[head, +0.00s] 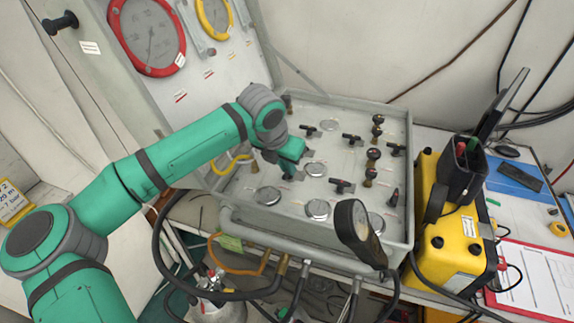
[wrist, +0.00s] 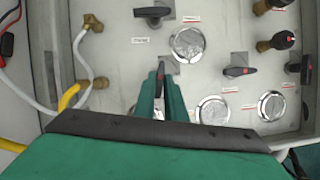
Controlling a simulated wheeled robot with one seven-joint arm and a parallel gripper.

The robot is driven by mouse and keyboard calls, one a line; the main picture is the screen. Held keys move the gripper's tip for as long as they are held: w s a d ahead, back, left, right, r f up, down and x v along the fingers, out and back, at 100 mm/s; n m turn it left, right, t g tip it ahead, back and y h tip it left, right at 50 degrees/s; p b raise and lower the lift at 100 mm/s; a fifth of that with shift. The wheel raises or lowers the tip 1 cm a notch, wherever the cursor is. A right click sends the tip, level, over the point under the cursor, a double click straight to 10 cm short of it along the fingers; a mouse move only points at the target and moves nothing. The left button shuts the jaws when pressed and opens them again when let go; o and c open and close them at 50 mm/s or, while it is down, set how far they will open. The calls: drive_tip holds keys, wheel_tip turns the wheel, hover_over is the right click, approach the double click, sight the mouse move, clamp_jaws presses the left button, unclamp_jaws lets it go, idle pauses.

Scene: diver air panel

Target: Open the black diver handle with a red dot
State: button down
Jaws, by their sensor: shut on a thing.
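My gripper (wrist: 163,88) is shut on a dark handle (wrist: 161,70) on the grey air panel (wrist: 115,60). Its two green fingers stand on either side of the handle, which points up in the wrist view. The fingers cover much of the handle, and I cannot make out a red dot on it. Another black handle (wrist: 237,71), with a reddish mark, lies crosswise to the right. It also shows in the head view (head: 342,186).
Round gauges (wrist: 187,43) sit close to the right of my gripper. Another black handle (wrist: 153,12) is above it, and black knobs (wrist: 283,40) are farther right. A yellow case (head: 455,230) stands right of the panel.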

drive_tip(key=shift+s+n+y, duration=0.1)
drive_tip(key=shift+n+y, duration=0.2)
drive_tip(key=shift+n, duration=0.5)
drive_tip(key=c, duration=1.8)
unclamp_jaws()
drive_tip(key=shift+d, duration=0.1)
drive_tip(key=v, duration=1.1)
drive_tip(key=shift+s+f, duration=0.1)
drive_tip(key=shift+s, duration=0.05)
